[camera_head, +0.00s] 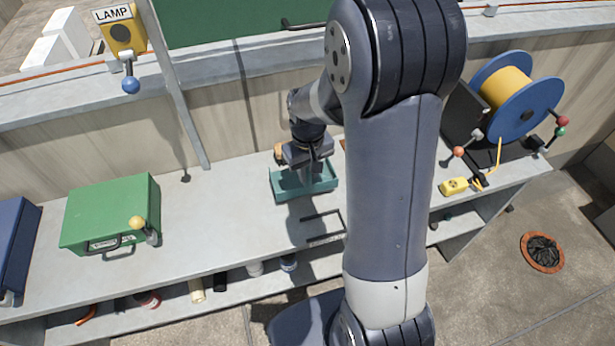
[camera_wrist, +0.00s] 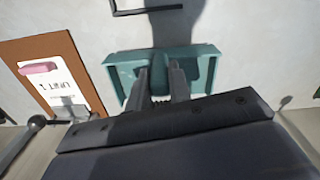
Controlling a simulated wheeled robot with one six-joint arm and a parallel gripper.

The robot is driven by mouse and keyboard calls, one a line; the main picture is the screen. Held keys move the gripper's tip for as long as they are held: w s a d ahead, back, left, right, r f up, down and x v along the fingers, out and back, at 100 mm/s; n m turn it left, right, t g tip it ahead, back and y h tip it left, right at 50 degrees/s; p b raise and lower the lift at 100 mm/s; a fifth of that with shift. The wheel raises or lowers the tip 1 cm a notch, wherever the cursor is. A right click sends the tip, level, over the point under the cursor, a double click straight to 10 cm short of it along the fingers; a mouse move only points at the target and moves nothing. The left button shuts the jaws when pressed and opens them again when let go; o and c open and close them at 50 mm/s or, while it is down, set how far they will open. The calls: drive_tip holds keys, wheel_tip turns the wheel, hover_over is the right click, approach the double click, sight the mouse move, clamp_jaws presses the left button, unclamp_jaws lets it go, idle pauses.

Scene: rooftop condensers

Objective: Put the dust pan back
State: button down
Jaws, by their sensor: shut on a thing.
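The dust pan (camera_head: 328,184) is a teal, shallow, tray-like thing at the middle of the grey bench. It also shows in the wrist view (camera_wrist: 206,62), with my fingers over its middle.
A green box (camera_head: 108,212) and a blue case (camera_head: 12,240) stand on the left. A cable reel (camera_head: 522,100) and a yellow block (camera_head: 454,186) are on the right. A brown board with a white card (camera_wrist: 62,84) lies beside the pan.

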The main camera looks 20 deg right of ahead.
sight(308, 180)
drive_tip(key=shift+f, duration=1.55)
drive_tip(key=shift+f, duration=0.15)
drive_tip(key=c, duration=1.3)
unclamp_jaws()
wheel_tip(308, 180, up, 12)
drive_tip(key=shift+r, duration=0.2)
